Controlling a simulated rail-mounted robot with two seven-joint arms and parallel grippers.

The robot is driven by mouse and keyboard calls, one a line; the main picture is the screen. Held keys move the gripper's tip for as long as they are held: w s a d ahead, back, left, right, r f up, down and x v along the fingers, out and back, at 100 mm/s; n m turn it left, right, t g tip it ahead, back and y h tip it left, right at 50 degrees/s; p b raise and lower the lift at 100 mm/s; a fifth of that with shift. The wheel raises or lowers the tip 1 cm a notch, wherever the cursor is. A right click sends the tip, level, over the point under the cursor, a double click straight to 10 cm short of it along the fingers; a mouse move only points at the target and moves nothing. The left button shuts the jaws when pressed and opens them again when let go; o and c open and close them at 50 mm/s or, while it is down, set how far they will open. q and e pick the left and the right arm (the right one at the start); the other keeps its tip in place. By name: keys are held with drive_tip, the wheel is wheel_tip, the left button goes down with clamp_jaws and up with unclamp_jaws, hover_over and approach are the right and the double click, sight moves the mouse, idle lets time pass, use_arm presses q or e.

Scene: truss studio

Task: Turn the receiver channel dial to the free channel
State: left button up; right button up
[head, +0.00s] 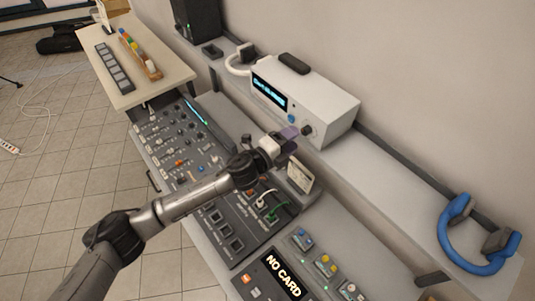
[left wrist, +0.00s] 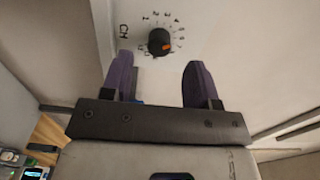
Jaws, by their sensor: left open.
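The receiver (head: 318,105) is a white box on the shelf with a lit blue display (head: 270,92) on its front. Its black channel dial (head: 307,130) is at the front's right end, beside a blue knob (head: 291,117). My left gripper (head: 288,139) is open just in front of the receiver. In the wrist view its purple fingers (left wrist: 158,65) are apart and empty, with the dial beyond their tips. The right gripper is out of view.
A mixing console (head: 180,140) and a panel reading "NO CARD" (head: 283,275) lie below the shelf. A small white card (head: 300,176) stands near the gripper. A dark speaker (head: 196,18) stands at the back.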

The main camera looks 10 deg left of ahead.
use_arm(q)
drive_tip(key=b+v, duration=0.1)
drive_tip(key=v, duration=0.9)
drive_tip(key=shift+s+a+b, duration=0.15)
drive_tip(key=shift+a+b, duration=0.05)
drive_tip(key=shift+b, duration=0.2)
